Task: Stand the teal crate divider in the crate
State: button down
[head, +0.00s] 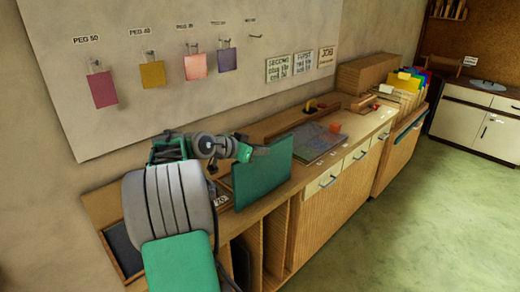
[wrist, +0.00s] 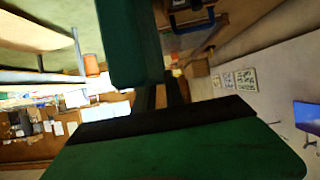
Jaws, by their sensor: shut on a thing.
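The teal crate divider (head: 262,174) is a flat panel held upright over the left part of the bench in the head view. My gripper (head: 258,151) is shut on it near its upper left edge. The panel hides part of the bench behind it. In the wrist view, large dark green surfaces fill the near part, and I cannot tell how much of them is the divider. A wooden box with coloured folders (head: 411,82) stands at the bench's far end, apart from the divider.
An orange block (head: 335,127) rests by a flat leaded panel (head: 312,140) on the bench (head: 300,177), right of the divider. Open upright slots (head: 275,240) lie below the bench. Coloured glass sheets (head: 195,67) hang on the wall behind. The floor at right (head: 400,235) is clear.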

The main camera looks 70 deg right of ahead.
jog(key=shift+f, duration=0.25)
jog(key=c, duration=1.8)
grip_release()
jog(key=shift+f, duration=0.15)
jog(key=shift+c, duration=0.2)
jog(key=o, duration=0.4)
jog(key=shift+o, duration=0.2)
